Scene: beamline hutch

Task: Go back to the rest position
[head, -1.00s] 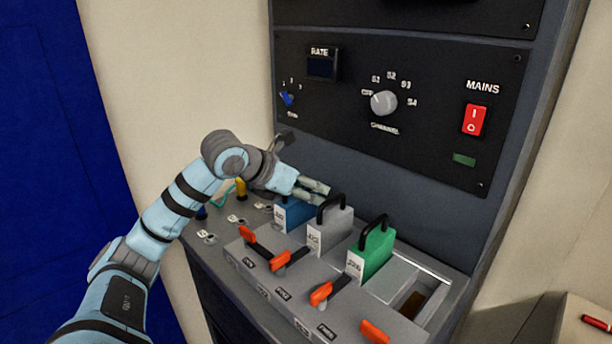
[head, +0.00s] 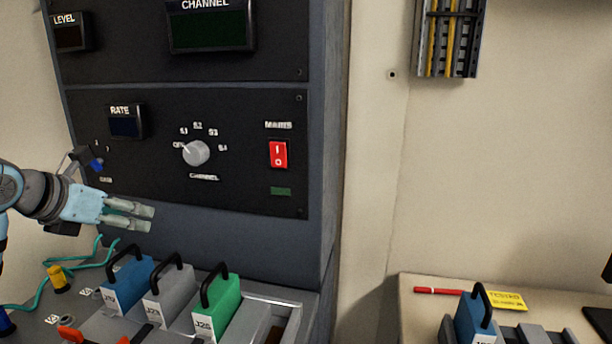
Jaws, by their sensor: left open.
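My left gripper (head: 128,215) is at the left in the head view. It is open and empty, with its two pale fingers pointing right. It hovers in front of the lower black panel (head: 235,178), above the row of modules and apart from them. Below it stand a blue module (head: 130,282), a grey module (head: 174,297) and a green module (head: 219,305), each with a black handle. My right gripper is not in view.
The panel carries a grey channel knob (head: 196,153) and a red mains switch (head: 278,154). Teal cables and a yellow plug (head: 57,279) lie at lower left. A side bench (head: 418,303) at right holds another blue module (head: 474,320) and a red pen (head: 438,291).

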